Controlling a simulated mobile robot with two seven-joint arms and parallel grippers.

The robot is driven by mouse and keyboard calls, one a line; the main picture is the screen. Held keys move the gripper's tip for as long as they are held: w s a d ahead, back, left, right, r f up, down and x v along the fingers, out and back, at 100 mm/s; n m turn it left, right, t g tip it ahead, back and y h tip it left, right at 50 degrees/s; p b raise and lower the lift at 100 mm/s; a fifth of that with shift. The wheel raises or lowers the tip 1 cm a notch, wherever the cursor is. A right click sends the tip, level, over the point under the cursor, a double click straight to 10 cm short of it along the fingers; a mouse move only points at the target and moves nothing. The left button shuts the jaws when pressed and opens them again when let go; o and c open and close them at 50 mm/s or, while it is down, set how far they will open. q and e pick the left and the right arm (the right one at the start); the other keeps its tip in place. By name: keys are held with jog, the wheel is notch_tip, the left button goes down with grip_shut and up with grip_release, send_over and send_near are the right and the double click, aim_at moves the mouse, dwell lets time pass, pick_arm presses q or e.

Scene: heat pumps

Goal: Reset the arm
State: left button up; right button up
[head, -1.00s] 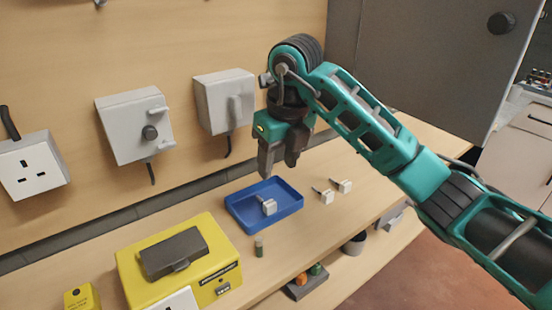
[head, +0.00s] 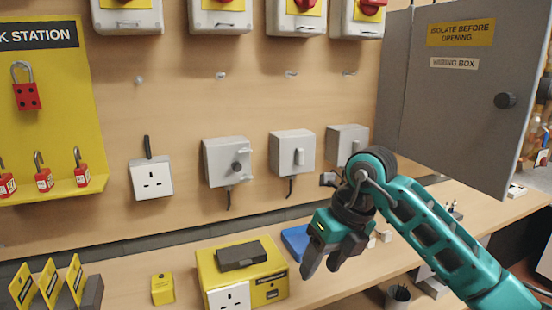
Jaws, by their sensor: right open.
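My right arm, teal and black, comes in from the lower right in the head view. Its gripper (head: 323,265) points down with its two dark fingers apart and nothing between them. It hangs in front of the blue tray (head: 293,238) and hides most of it. Small pale pieces (head: 386,237) on the bench are partly covered by the arm. My left gripper is out of view.
A yellow tester box (head: 212,273) stands on the bench left of the gripper. Grey switch boxes (head: 292,152) are on the wall behind. A grey wiring box (head: 455,120) is at the upper right. A lock station (head: 45,110) hangs at left.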

jog(key=s+a+m+g+y, duration=0.25)
jog(key=s+a+y, duration=0.55)
jog(key=a+y, duration=0.45)
jog(key=w+d+f+m+t+h, duration=0.1)
jog(key=d+f+m+t+h, duration=0.35)
jog(key=m, duration=0.55)
jog(key=w+d+f+m+t+h, duration=0.1)
jog(key=d+f+m+t, duration=0.2)
jog(key=d+m+t, duration=0.45)
jog(key=d+f+m+t+h, duration=0.35)
jog(key=m+t, duration=0.35)
jog(key=m, duration=0.4)
jog(key=s+d+f+m+g+h, duration=0.2)
jog(key=s+d+f+m+g, duration=0.1)
jog(key=s+f, duration=0.3)
jog(key=s+d+f+m+g+h, duration=0.3)
jog(key=s+f, duration=0.3)
jog(key=f, duration=0.5)
jog(key=shift+d+f+m+g, duration=0.2)
jog(key=shift+m+g, duration=0.35)
jog(key=shift+m, duration=0.35)
